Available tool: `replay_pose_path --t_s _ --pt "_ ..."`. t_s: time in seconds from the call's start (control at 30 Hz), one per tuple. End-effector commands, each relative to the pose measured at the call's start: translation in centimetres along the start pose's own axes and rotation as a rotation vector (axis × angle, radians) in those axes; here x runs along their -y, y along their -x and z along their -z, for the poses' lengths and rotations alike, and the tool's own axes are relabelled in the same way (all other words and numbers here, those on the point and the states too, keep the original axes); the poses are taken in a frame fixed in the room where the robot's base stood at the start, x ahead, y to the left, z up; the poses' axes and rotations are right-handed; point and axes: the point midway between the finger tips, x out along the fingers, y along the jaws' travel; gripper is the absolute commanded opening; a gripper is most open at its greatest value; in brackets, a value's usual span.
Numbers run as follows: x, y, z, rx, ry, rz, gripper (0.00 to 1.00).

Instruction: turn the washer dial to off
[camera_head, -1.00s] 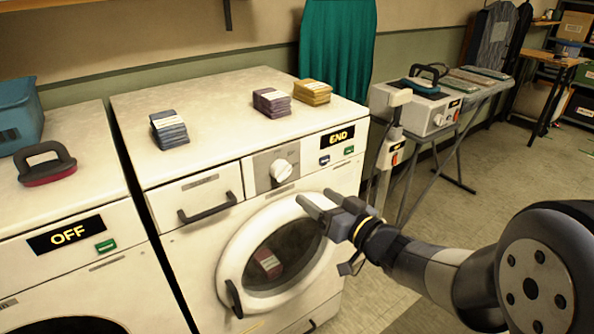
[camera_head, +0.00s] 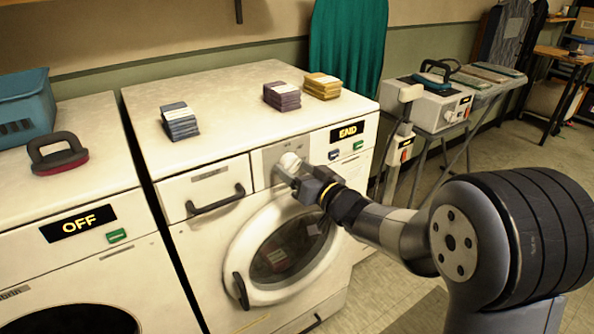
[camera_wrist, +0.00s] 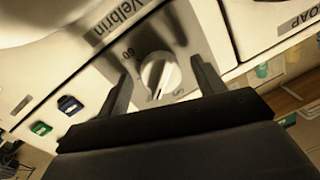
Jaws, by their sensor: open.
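The washer (camera_head: 230,225) is a white front-loader whose display (camera_head: 347,132) reads "END". Its round white dial (camera_head: 290,163) sits on a grey panel left of the display. In the wrist view the dial (camera_wrist: 160,75) shows a raised grip bar, with "60" printed beside it. My gripper (camera_head: 287,174) is at the front of the dial. In the wrist view my gripper (camera_wrist: 160,85) is open, with one dark finger on each side of the dial. I cannot tell whether the fingers touch it. The head view hides part of the dial behind the gripper.
A drawer with a dark handle (camera_head: 216,203) is left of the dial, and the round door (camera_head: 280,255) is below it. Folded stacks (camera_head: 282,96) lie on the washer top. A second machine at left has a display reading "OFF" (camera_head: 78,223). An ironing board (camera_head: 480,85) stands at right.

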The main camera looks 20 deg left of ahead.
Motion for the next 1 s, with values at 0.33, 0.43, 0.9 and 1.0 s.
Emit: replay_pose_path --t_s 0.33,0.43,0.9,1.0 --pt "-0.01 0.04 0.02 0.0 0.0 0.0 0.44" --pt "-0.02 0.05 0.02 0.0 0.0 0.0 0.36" --pt "-0.04 0.06 -0.03 0.003 0.034 -0.001 0.21" --pt "-0.06 0.07 -0.06 0.006 0.076 -0.002 0.21"
